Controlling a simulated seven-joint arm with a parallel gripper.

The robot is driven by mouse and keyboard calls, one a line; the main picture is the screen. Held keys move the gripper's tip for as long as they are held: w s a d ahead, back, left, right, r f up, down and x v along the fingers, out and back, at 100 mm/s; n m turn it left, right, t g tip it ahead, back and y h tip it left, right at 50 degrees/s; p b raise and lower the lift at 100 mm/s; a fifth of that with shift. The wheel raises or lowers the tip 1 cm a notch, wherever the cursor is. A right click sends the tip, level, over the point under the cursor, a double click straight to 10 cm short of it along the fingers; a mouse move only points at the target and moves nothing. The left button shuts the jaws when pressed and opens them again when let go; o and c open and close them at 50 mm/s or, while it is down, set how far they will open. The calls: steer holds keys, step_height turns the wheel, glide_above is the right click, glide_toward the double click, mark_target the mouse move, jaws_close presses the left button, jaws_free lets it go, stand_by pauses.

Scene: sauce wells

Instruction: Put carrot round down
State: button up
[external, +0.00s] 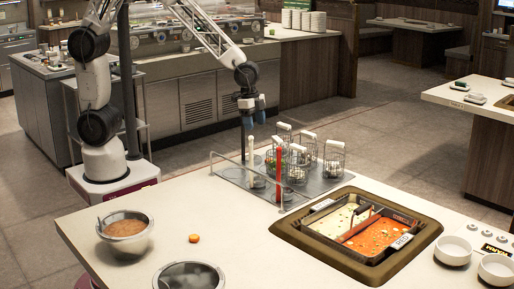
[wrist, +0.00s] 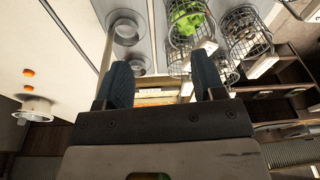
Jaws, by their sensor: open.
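Wire baskets (external: 334,160) with white handles stand on a metal tray (external: 227,172), beside tall red and white upright handles. A divided pot (external: 400,262) holds pale and orange broth. A sauce bowl (external: 126,233) and white bowls (external: 453,250) sit at the sides. Table around the carrot is clear.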

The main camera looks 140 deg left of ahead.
steer(key=shift+g, duration=0.3)
steer(key=s+a+f, duration=0.1)
steer(key=a+f, duration=0.2)
steer(key=s+a+f, duration=0.1)
steer(key=a+f, duration=0.2)
steer(key=s+a+f, duration=0.1)
steer(key=a+f, duration=0.2)
steer(key=f, duration=0.1)
steer(key=shift+s+a, duration=0.2)
steer(key=shift+w+f, duration=0.15)
steer(key=shift+f, duration=1.15)
steer(key=shift+f, duration=0.1)
steer(key=shift+w+a+f, duration=0.1)
steer(key=shift+f, duration=1.15)
steer(key=shift+w+a+f, duration=0.1)
steer(key=shift+f, duration=1.15)
steer(key=shift+c, duration=0.3)
steer(key=c, duration=1)
steer(key=shift+r, duration=0.1)
